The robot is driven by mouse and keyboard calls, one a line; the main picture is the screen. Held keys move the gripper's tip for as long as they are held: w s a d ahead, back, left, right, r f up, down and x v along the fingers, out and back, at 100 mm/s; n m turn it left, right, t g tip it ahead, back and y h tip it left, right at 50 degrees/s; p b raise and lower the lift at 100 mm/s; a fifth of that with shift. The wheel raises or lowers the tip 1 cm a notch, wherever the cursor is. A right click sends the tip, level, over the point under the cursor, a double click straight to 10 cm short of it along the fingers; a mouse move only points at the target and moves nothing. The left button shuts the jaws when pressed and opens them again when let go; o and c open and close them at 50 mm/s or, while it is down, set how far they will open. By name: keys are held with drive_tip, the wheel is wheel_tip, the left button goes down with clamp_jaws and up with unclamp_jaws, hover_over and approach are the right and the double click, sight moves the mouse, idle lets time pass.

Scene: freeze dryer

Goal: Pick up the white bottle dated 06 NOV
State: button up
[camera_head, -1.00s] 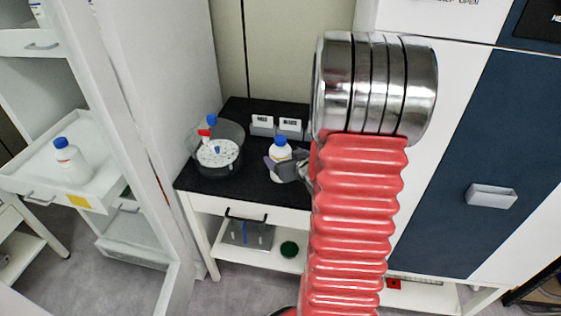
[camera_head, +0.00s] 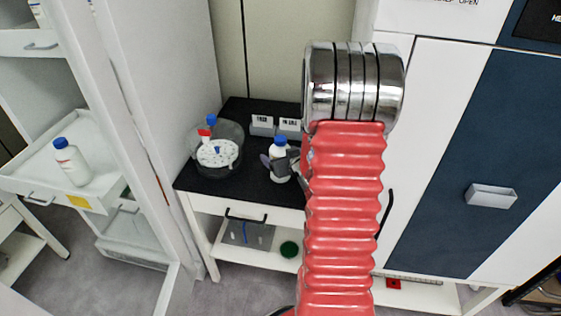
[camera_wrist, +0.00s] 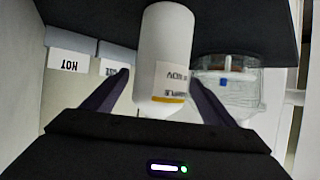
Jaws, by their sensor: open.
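A white bottle with a blue cap (camera_head: 279,174) stands on the black top of the small cabinet. In the wrist view the bottle (camera_wrist: 164,50) appears upside down, its label partly readable with "NOV"; the day number is not clear. My gripper (camera_wrist: 160,78) is open, with one finger on each side of the bottle and visible gaps. In the head view my gripper (camera_head: 285,160) is at the bottle, partly hidden by my red arm sleeve. A second white bottle with a blue cap (camera_head: 70,160) stands in the pulled-out drawer at left; its date cannot be read.
A clear round vessel with a white perforated disc (camera_head: 218,153) stands left of the bottle; it also shows in the wrist view (camera_wrist: 228,90). Label cards (camera_head: 262,122) stand behind. An open white cabinet door (camera_head: 150,130) is at left, a large white and blue appliance (camera_head: 450,150) at right.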

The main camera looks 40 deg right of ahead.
drive_tip(key=shift+w, duration=0.1)
drive_tip(key=shift+c, duration=0.6)
drive_tip(key=c, duration=1.4)
